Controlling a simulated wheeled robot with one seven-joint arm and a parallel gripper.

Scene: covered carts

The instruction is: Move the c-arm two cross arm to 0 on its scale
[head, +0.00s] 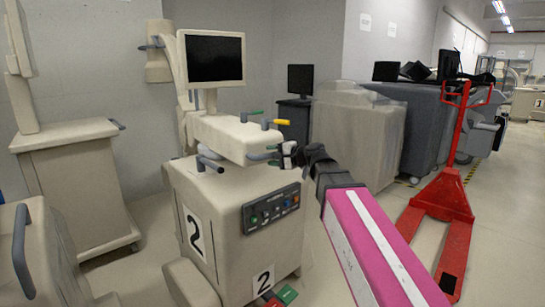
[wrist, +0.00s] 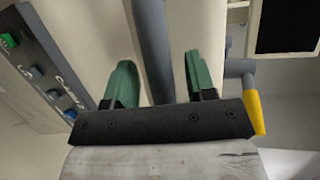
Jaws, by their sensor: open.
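C-arm two (head: 235,230) is a beige cart marked with black 2 labels. Its beige cross arm (head: 222,135) lies horizontally on top, below a monitor (head: 213,58). My gripper (head: 277,154) is at the right end of the cross arm, its green fingers open. In the wrist view my gripper (wrist: 160,82) has its fingers on either side of a grey bar (wrist: 152,45), with gaps visible on both sides. A yellow-tipped lever (head: 282,123) stands just above my gripper; it also shows in the wrist view (wrist: 255,112). No scale marks are readable.
A control panel (head: 271,208) with coloured buttons is on the cart's front, below my gripper. Another beige cart (head: 75,185) stands at left. Covered carts (head: 355,130) and a red pallet jack (head: 445,195) stand at right. Bare floor shows between.

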